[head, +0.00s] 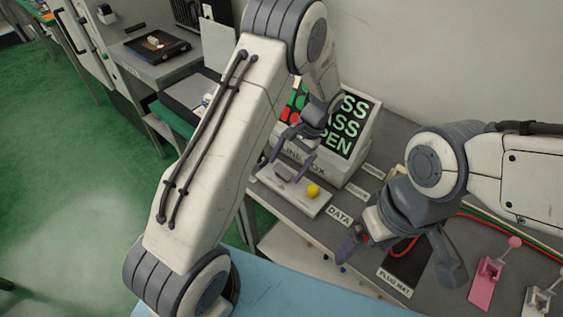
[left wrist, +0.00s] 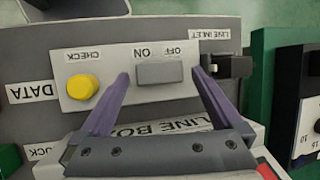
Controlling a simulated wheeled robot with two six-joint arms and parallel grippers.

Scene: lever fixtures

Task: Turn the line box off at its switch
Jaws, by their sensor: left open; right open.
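The line box has a pale front panel (head: 306,199) with a grey switch (head: 283,172) and a yellow button (head: 313,190). In the left wrist view the panel shows upside down, with the grey switch (left wrist: 159,74) beside the words ON and OFF and the yellow button (left wrist: 82,87) by CHECK. Which way the switch is set I cannot tell. My left gripper (head: 289,164) is open over the panel; its purple fingers stand either side of the switch, apart from it in the left wrist view. My right gripper (head: 401,256) is open and empty above the grey table.
A display (head: 345,125) with green lettering and red and green lamps rises behind the panel, partly hidden by my left arm. A black plug mat (head: 409,268) lies below my right gripper. A pink lever fixture (head: 486,284) stands at the right. A black connector (left wrist: 230,66) sits beside the panel.

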